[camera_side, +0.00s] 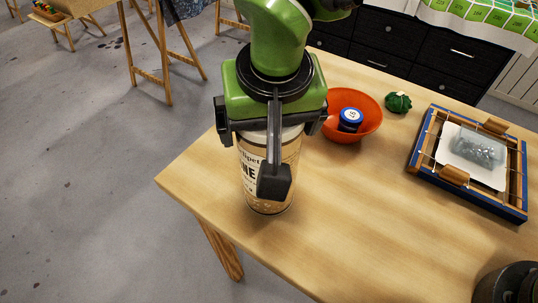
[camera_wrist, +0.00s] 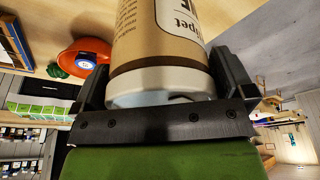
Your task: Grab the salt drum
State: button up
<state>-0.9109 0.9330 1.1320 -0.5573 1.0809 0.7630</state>
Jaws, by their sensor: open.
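The salt drum is a tall tan cylinder (camera_side: 254,160) with dark lettering and a pale end, standing upright near the left corner of the table (camera_side: 345,220) in the side view. In the wrist view the drum (camera_wrist: 150,40) fills the middle, its pale end close to my gripper's palm. My gripper (camera_side: 272,165) is above and around the drum, with its fingers pointing down. One finger hangs in front of the drum and hides part of its label. In the wrist view my gripper's jaws (camera_wrist: 165,85) stand apart on either side of the drum. Finger contact cannot be told.
An orange bowl (camera_side: 370,128) holding a small blue-lidded jar (camera_side: 350,118) stands just right of my gripper. A small green object (camera_side: 398,102) is beyond it. A blue-edged wooden frame (camera_side: 425,140) lies at the right. The front middle of the table is clear.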

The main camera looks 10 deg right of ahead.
jog(key=shift+r, duration=0.1)
jog(key=c, duration=1.5)
